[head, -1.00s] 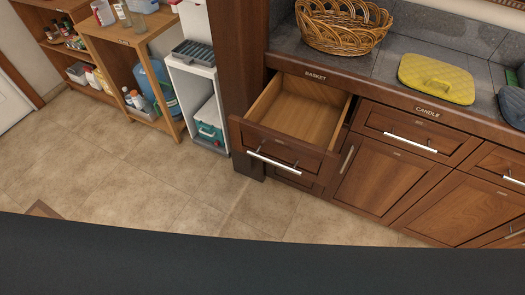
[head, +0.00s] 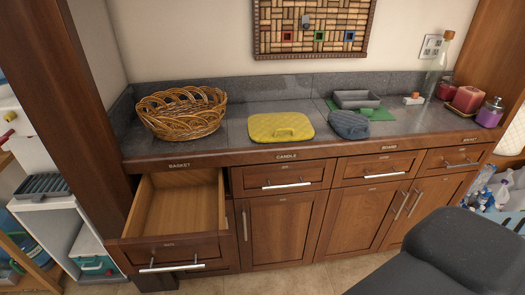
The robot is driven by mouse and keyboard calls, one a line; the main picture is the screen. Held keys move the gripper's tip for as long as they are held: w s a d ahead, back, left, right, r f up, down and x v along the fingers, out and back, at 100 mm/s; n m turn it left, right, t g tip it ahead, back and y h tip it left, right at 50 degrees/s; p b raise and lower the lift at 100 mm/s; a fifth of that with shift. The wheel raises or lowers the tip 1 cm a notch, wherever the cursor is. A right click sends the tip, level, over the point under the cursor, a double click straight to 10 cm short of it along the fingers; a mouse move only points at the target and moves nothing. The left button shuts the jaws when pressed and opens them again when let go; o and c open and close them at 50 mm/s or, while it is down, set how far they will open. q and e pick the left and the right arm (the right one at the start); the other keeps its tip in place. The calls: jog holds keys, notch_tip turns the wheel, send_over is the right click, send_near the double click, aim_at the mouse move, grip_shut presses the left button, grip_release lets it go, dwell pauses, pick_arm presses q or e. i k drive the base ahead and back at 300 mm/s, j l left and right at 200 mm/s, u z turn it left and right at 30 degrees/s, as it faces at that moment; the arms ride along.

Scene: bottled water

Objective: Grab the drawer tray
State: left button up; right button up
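No thing in view is marked as the drawer tray. A small grey rectangular tray (head: 357,99) sits at the back of the counter, right of the middle, on or against a green mat (head: 378,113). A dark grey slotted tray (head: 42,186) lies on top of the white shelf unit at the far left. The drawer under the BASKET label (head: 172,208) is pulled open and looks empty inside. Neither of my grippers is in view.
A wicker basket (head: 180,115), a yellow quilted pad (head: 280,127) and a blue-grey oven mitt (head: 348,124) lie on the counter (head: 235,130). Candles and a glass bottle (head: 437,70) stand at its right end. The other drawers are shut. A dark rounded shape covers the lower right.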

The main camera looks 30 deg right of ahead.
aim_at(346, 100)
jog(key=z, duration=1.65)
jog(key=i+l, duration=0.15)
jog(key=i, duration=0.9)
jog(key=z, duration=1.25)
jog(key=i+j+z, duration=0.1)
jog(key=j, duration=0.1)
